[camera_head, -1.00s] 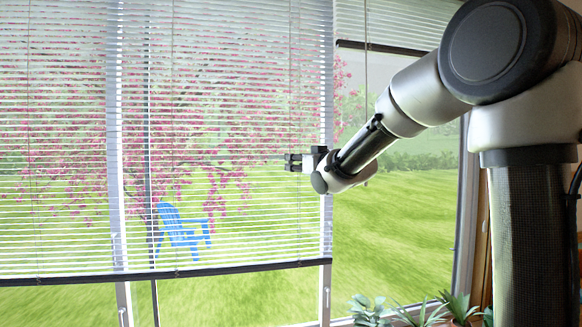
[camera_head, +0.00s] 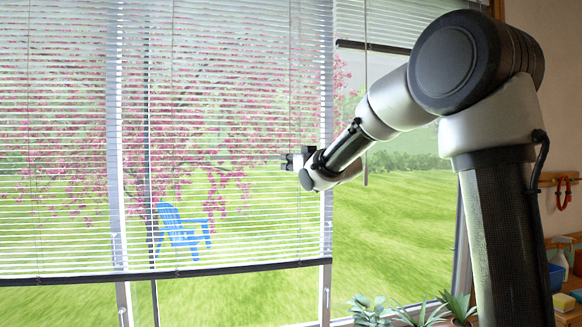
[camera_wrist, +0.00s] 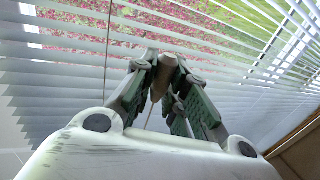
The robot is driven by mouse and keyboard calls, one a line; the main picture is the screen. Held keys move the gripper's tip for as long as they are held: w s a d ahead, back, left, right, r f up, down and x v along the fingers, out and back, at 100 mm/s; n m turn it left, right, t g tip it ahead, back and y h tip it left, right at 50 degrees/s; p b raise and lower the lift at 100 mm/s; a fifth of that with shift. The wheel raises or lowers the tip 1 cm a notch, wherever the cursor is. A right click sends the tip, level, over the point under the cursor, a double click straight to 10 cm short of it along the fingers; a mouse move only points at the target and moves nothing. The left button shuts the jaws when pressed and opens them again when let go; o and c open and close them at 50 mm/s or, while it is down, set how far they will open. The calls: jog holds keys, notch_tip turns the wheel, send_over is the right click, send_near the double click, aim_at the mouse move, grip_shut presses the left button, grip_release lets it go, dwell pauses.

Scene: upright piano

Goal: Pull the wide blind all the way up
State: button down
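The wide blind (camera_head: 70,100) hangs over the left windows in the head view. Its slats are spread, and its dark bottom rail (camera_head: 170,275) hangs low, near the bottom of the picture. My gripper (camera_head: 290,161) is in front of the blind's right part, well above the rail. In the wrist view the fingers of my gripper (camera_wrist: 165,68) close in on both sides of a brown cord knob (camera_wrist: 164,76), and appear shut on it. A thin pale cord (camera_wrist: 150,116) shows beside the knob between the fingers. The contact is partly hidden by the fingers.
A narrower blind (camera_head: 395,22) at the right is raised high, with a wand (camera_head: 365,120) hanging down. Potted plants (camera_head: 372,310) stand below the window. A shelf with a blue container (camera_head: 557,272) is at the far right. A blue chair (camera_head: 180,232) is outside the glass.

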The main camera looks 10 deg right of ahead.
jog(key=shift+f, duration=4.65)
notch_tip(320, 180, down, 9)
notch_tip(320, 180, down, 9)
jog(key=shift+r, duration=0.1)
notch_tip(320, 180, down, 9)
notch_tip(320, 180, down, 9)
